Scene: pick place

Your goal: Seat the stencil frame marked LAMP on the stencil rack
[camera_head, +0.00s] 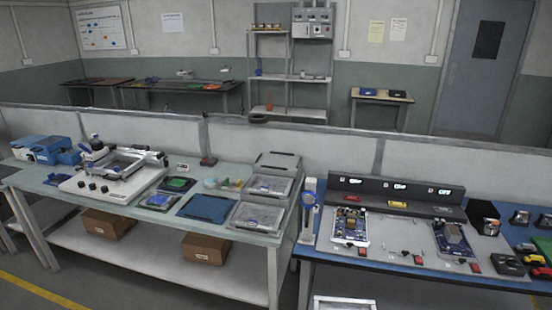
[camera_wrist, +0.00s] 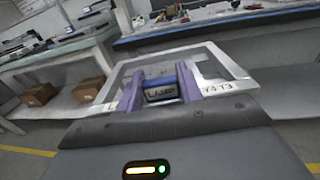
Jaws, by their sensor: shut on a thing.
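The stencil frame (camera_wrist: 232,68), a pale grey rectangular frame, is in the wrist view. Its near bar carries a dark label reading LAMP (camera_wrist: 161,92), and another marking near its right corner looks like "Y4 T3". My gripper (camera_wrist: 160,88) has purple fingers, shut on the blue-and-dark grip part of the frame around the label. The frame is held in the air in front of the benches. A pale frame edge (camera_head: 345,303) shows at the bottom of the head view, and it looks like the same frame. I cannot make out a stencil rack for certain in either view.
The left bench (camera_head: 50,187) holds a white printer-like machine (camera_head: 105,183) and clear-lidded boxes (camera_head: 262,217). The right bench (camera_head: 420,270) holds circuit boards and a dark switch panel (camera_head: 400,190). Cardboard boxes (camera_head: 205,248) sit on the lower shelf. The floor in front is open.

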